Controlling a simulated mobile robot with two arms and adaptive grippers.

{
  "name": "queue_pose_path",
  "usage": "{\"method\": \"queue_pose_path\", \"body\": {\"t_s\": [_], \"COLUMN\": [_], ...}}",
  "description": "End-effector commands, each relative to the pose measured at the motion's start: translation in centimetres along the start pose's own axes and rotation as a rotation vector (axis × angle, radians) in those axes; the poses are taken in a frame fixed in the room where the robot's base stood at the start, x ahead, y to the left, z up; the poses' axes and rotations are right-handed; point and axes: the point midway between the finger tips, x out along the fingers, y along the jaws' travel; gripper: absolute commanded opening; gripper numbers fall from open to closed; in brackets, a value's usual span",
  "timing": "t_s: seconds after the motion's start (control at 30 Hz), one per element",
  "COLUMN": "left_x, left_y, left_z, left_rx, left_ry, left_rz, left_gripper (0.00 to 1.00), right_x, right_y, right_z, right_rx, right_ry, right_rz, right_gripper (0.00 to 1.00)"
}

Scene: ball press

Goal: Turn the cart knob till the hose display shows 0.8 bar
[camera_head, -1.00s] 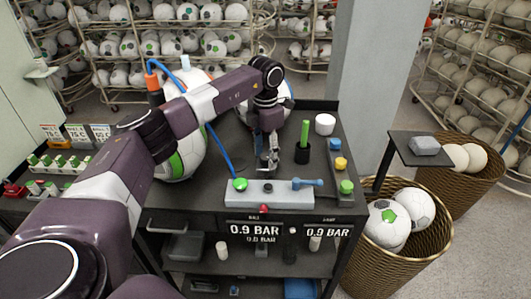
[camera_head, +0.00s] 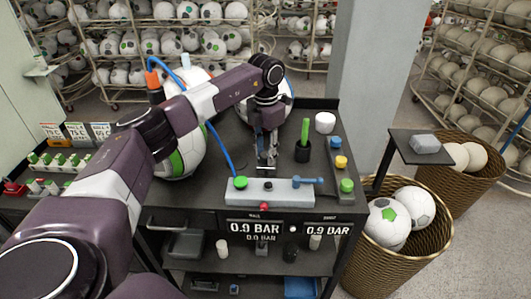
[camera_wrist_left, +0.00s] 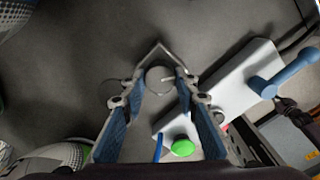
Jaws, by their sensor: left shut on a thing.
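My left gripper (camera_head: 267,163) points down over the cart top, just behind the pale control block (camera_head: 283,192). In the left wrist view its fingers (camera_wrist_left: 160,84) close around a round grey knob (camera_wrist_left: 158,79) with a light pointer line. In the head view the gripper mostly hides the knob. On the cart front, a left display (camera_head: 254,227) and a right display (camera_head: 327,230) carry large white digits. Both seem to read 0.9 bar, though the left one's last digit is hard to tell. Their small labels are not readable. My right gripper is not in view.
The block carries a green button (camera_head: 241,183) and a blue lever (camera_head: 306,181). A blue hose (camera_head: 222,146) runs beside a ball (camera_head: 183,155) on the left. A black cup (camera_head: 303,152) with a green stick stands right of the gripper. Baskets of balls (camera_head: 402,213) stand right.

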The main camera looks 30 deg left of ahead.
Motion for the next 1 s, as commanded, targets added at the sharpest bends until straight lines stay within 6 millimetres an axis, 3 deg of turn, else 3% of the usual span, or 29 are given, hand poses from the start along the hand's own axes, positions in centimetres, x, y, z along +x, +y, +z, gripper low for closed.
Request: {"method": "queue_pose_path", "body": {"t_s": [0.5, 1.0], "left_x": [-0.09, -0.13], "left_y": [-0.06, -0.06], "left_z": [0.06, 0.09], "left_rx": [-0.301, -0.350], "left_ry": [-0.002, -0.003], "left_rz": [0.000, 0.000], "left_gripper": [0.04, 0.04], "right_x": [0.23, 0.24], "right_y": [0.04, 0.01], "right_z": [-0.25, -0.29], "right_rx": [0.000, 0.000], "right_ry": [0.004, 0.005], "right_rz": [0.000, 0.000], "right_gripper": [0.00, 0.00]}}
